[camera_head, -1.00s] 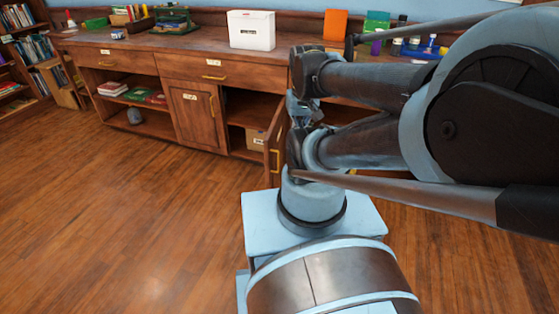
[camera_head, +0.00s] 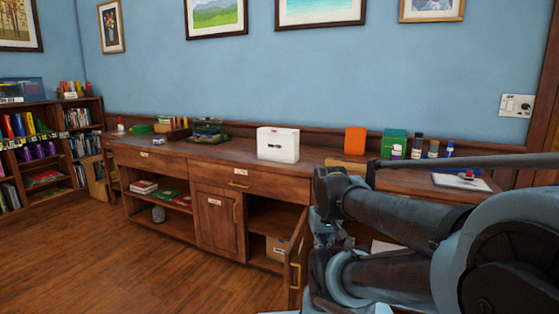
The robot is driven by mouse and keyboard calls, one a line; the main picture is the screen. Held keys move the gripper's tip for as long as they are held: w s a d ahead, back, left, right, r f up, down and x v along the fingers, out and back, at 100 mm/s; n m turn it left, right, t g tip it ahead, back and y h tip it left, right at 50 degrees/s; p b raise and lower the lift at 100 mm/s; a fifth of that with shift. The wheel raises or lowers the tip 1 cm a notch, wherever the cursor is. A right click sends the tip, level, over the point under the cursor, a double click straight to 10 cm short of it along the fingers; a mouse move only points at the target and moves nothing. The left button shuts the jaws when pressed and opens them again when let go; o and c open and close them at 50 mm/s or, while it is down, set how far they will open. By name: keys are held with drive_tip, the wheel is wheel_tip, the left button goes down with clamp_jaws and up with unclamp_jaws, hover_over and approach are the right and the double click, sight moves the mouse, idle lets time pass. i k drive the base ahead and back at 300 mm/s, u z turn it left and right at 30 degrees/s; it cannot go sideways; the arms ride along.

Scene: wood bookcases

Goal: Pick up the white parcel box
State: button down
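The white parcel box (camera_head: 278,146) stands upright on the long wooden counter, with a small dark label on its front. Its front and top are in clear view. My arm reaches in from the right, and my gripper (camera_head: 325,231) is partly hidden at the arm's far end. In the picture it is below and right of the white box, apart from it. I cannot make out whether the fingers are open or shut.
A cabinet door (camera_head: 297,262) stands open below the counter (camera_head: 220,157), with a brown box (camera_head: 277,250) inside. An orange item (camera_head: 355,141), a green box (camera_head: 394,143) and several bottles stand right of the white box. Floor at left is clear.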

sight(277, 148)
drive_tip(key=u, duration=0.15)
drive_tip(key=k, duration=0.5)
drive_tip(key=u, duration=0.65)
drive_tip(key=k, duration=0.8)
drive_tip(key=u, duration=0.65)
drive_tip(key=i, duration=0.95)
drive_tip(key=u, duration=0.35)
drive_tip(key=i, duration=2.25)
drive_tip(key=z, duration=0.65)
drive_tip(key=i, duration=0.9)
drive_tip(key=z, duration=1.2)
drive_tip(key=i, duration=0.75)
drive_tip(key=z, duration=0.5)
